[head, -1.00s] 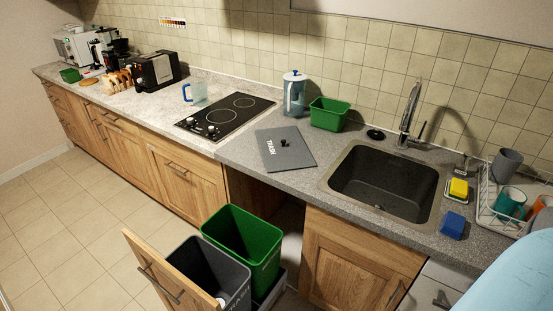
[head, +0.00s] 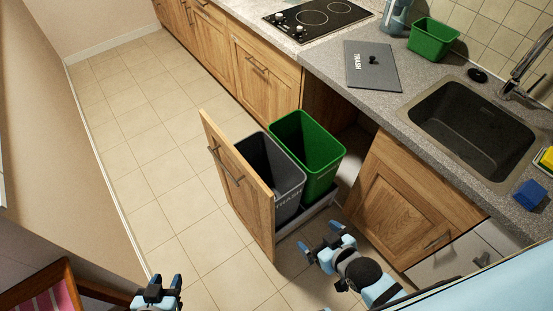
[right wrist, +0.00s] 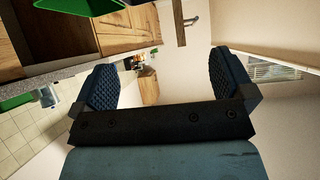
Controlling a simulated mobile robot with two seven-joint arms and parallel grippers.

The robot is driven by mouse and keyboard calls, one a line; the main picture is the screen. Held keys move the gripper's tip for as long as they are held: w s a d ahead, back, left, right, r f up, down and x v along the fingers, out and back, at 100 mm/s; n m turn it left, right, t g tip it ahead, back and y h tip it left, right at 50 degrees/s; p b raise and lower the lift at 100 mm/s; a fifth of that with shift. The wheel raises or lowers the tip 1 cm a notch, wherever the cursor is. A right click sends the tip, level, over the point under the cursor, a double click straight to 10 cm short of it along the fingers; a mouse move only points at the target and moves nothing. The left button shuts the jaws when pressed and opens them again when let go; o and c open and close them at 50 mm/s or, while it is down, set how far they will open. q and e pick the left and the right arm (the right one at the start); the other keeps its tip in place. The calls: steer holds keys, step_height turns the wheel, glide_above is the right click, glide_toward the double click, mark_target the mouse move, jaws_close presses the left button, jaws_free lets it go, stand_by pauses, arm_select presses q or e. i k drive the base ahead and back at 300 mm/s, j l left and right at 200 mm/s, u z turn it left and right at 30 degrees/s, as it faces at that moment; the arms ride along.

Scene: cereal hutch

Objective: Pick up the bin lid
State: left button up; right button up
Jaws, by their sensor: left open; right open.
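The bin lid (head: 366,76), a flat grey panel marked TRASH with a small black knob, lies on the counter between the cooktop and the sink. My right gripper (head: 322,240) is open and empty, low in front of the pulled-out bin drawer and well apart from the lid. In the right wrist view its two dark padded fingers (right wrist: 168,85) stand wide apart with nothing between them. My left gripper (head: 158,284) is open and empty at the bottom left of the head view, over the floor. The lid does not show in the right wrist view.
The open drawer (head: 232,179) holds a grey bin (head: 268,165) and a green bin (head: 308,150) and juts into the floor space. A small green tub (head: 433,39) stands behind the lid. The sink (head: 470,125) is right of it. Tiled floor at left is clear.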

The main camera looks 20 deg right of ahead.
mark_target(370, 65)
steer(key=i+z, duration=0.1)
steer(key=z, duration=1)
